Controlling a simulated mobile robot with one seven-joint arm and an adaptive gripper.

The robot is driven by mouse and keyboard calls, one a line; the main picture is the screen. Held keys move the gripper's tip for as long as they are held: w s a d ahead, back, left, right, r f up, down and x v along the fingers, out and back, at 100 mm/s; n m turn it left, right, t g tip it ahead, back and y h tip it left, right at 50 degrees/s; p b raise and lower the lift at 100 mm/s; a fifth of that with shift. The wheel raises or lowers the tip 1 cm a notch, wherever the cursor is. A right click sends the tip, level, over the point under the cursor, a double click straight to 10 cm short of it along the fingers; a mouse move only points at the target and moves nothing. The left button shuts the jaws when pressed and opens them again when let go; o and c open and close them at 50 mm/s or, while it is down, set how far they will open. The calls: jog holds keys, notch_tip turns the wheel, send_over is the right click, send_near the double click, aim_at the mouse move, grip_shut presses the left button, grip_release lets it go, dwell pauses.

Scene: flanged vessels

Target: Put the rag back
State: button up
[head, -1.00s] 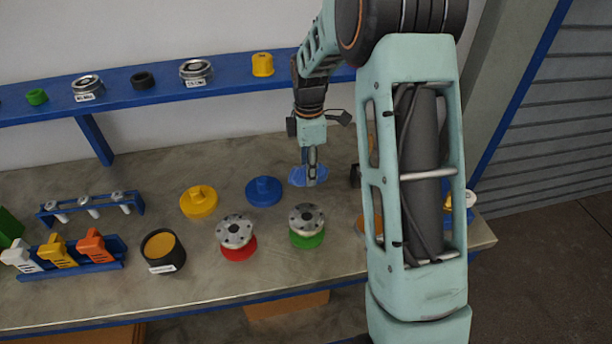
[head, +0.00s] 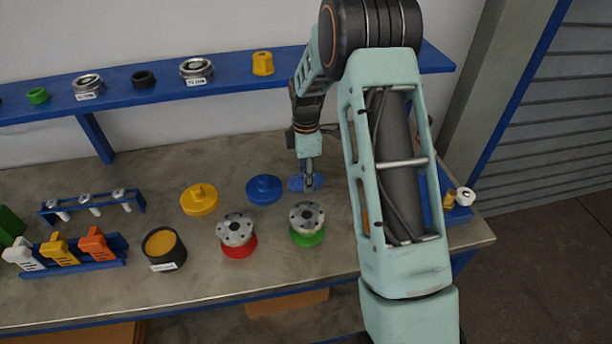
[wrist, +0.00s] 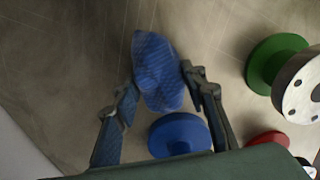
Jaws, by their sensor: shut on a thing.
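The rag (head: 296,184) is a blue patterned cloth, bunched up, to the right of the blue flanged piece (head: 264,188) in the head view. My gripper (head: 308,184) points down with its fingers shut on the rag. In the wrist view the rag (wrist: 157,72) sits between my two fingertips (wrist: 160,85) and sticks out past them. I cannot tell whether the rag's underside touches the bench.
A green-based vessel with a metal flange (head: 306,222) and a red-based one (head: 236,234) stand in front. A yellow piece (head: 199,199) is further left. A blue tray (head: 460,214) is partly hidden behind my arm. A blue shelf (head: 225,78) runs along the back.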

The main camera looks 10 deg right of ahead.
jog(key=o, duration=1.1)
jog(key=shift+o, duration=0.2)
jog(key=shift+r, duration=0.1)
notch_tip(320, 180, up, 12)
